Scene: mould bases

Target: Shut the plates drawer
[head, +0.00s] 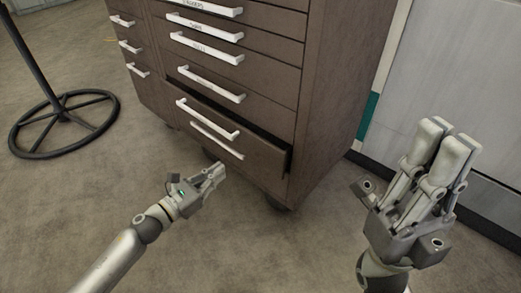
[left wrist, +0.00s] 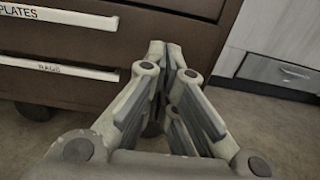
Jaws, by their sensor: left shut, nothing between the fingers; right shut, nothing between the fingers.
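The plates drawer (head: 255,146) is the pulled-out drawer low in the brown cabinet, with a dark gap along its top at the right. Its white handle (head: 207,118) shows in the head view. In the left wrist view the PLATES label (left wrist: 18,13) is at the top left, on the plates handle (left wrist: 70,18). My left gripper (head: 217,170) is shut and empty, low in front of the cabinet near the drawer's lower edge; I cannot tell whether it touches. Its fingers (left wrist: 165,50) meet in the left wrist view. My right gripper (head: 453,132) is shut and empty, well right of the cabinet.
A RAGS handle (left wrist: 55,68) sits just below the plates handle. The cabinet (head: 335,90) stands on casters, with closed drawers above. A round black stand base (head: 65,122) is at the left. A grey cupboard (head: 440,70) is at the right. The front floor (head: 265,255) is clear.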

